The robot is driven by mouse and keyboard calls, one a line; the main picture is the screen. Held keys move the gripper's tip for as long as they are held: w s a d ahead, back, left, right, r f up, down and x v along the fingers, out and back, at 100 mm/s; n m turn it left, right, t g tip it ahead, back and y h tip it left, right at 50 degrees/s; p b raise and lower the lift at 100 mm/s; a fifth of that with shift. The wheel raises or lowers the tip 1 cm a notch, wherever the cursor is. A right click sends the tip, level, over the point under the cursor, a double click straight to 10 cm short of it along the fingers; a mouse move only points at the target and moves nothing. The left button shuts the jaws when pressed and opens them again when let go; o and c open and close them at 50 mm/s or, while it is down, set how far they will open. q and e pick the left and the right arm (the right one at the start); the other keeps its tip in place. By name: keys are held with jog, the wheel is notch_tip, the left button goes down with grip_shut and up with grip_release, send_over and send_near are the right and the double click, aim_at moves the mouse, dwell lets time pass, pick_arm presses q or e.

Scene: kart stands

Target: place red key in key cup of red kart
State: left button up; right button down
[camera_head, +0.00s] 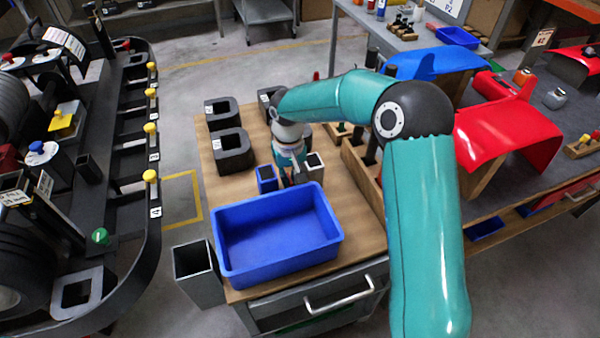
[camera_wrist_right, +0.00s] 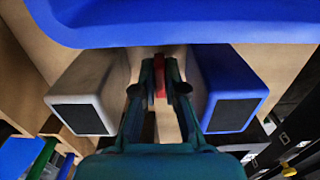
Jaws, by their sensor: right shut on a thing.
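My right gripper (camera_head: 290,180) reaches down to the wooden cart top between a blue square cup (camera_head: 267,178) and a light grey square cup (camera_head: 314,168). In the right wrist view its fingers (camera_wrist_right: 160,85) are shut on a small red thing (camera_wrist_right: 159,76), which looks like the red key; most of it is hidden. The blue cup (camera_wrist_right: 232,90) is on the right there and the grey cup (camera_wrist_right: 88,95) on the left. Red kart-like bodywork (camera_head: 508,125) stands on the right table. I cannot tell which cup is the red kart's key cup. My left gripper is not in view.
A blue bin (camera_head: 277,275) stands at the cart's front, close to the gripper. Black square holders (camera_head: 234,152) stand behind. A grey cup (camera_head: 198,272) is at the cart's left edge.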

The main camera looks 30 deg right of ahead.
jog(key=shift+f, duration=0.1)
jog(key=c, duration=1.5)
grip_release()
